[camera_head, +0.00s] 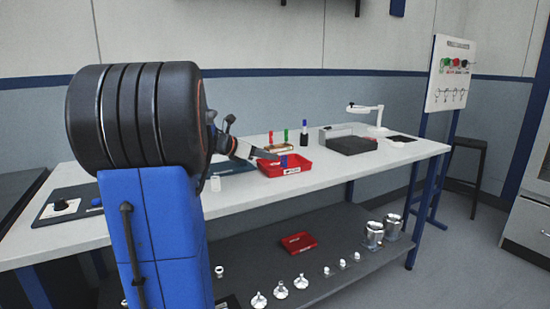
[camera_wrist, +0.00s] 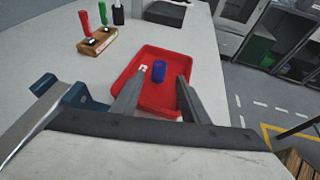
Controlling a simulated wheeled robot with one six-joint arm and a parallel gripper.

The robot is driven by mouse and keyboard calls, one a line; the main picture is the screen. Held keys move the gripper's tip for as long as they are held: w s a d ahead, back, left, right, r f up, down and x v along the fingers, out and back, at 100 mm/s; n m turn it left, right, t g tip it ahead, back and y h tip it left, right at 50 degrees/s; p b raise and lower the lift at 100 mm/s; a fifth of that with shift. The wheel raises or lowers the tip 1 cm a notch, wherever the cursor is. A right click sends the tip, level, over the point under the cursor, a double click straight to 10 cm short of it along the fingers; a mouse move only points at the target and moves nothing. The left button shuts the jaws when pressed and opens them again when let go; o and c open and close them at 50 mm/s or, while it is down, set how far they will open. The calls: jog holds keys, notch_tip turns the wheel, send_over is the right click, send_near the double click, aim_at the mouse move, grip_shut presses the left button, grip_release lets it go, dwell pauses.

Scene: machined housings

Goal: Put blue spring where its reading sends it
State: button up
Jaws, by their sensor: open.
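The blue spring (camera_wrist: 160,70) is a small blue cylinder inside a red tray (camera_wrist: 149,98) in the wrist view. A bit of blue shows in the same red tray (camera_head: 297,168) in the head view. My gripper (camera_wrist: 162,76) is open, with its two grey fingers reaching over the tray. The spring appears between the fingertips, with a gap on both sides. I cannot tell whether the tips are level with it or above it. A pale label or small item shows near the left fingertip. No reading is legible.
A wooden block (camera_wrist: 97,43) with red and green upright pieces stands behind the tray. A dark bottle (camera_wrist: 118,13) is beside it. A grey box (camera_head: 350,142) and white lamp (camera_head: 367,109) stand right. Table between tray and front edge is clear.

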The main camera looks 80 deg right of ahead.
jog(key=shift+v, duration=1.1)
jog(key=shift+a, duration=0.1)
